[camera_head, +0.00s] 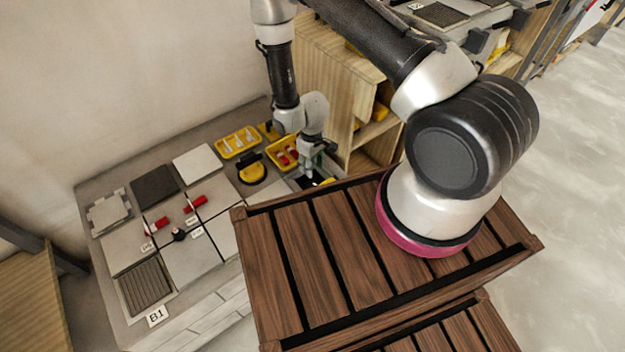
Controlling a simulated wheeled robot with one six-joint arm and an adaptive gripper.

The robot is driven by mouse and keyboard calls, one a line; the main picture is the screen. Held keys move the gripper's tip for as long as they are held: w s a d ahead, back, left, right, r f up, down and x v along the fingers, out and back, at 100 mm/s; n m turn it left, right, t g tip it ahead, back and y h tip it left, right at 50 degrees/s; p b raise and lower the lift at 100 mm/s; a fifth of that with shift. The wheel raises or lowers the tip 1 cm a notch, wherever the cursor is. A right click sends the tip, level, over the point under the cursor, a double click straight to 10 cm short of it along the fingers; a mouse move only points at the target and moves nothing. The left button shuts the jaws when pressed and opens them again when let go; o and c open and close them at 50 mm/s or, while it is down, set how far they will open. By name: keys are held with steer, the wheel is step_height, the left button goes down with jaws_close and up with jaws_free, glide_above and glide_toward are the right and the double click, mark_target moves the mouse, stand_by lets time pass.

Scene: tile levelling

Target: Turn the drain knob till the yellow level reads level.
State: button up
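A small black knob (179,234) sits among the pale tiles on the workbench and looks like the drain knob. It has small white labels near it. Red pieces lie beside it, one red piece (195,204) to its upper right and another red piece (158,226) to its left. I cannot make out the yellow level for certain; a small yellow piece (327,182) shows just below my gripper. My gripper (312,178) points down at the bench's right side, well right of the knob. Its fingertips are partly hidden by the wooden slats, and its opening is unclear.
A black-and-yellow tool (251,170) stands on the bench. Yellow trays (237,143) (284,153) hold small parts behind it. A dark tile (155,187) and a ribbed grey plate (145,286) lie left. My dark slatted deck covers the bench's near right side.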

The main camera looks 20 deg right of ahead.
mark_target(312, 183)
steer(key=f, duration=0.9)
steer(key=shift+s+f, duration=0.2)
steer(key=shift+s, duration=0.15)
steer(key=c, duration=0.7)
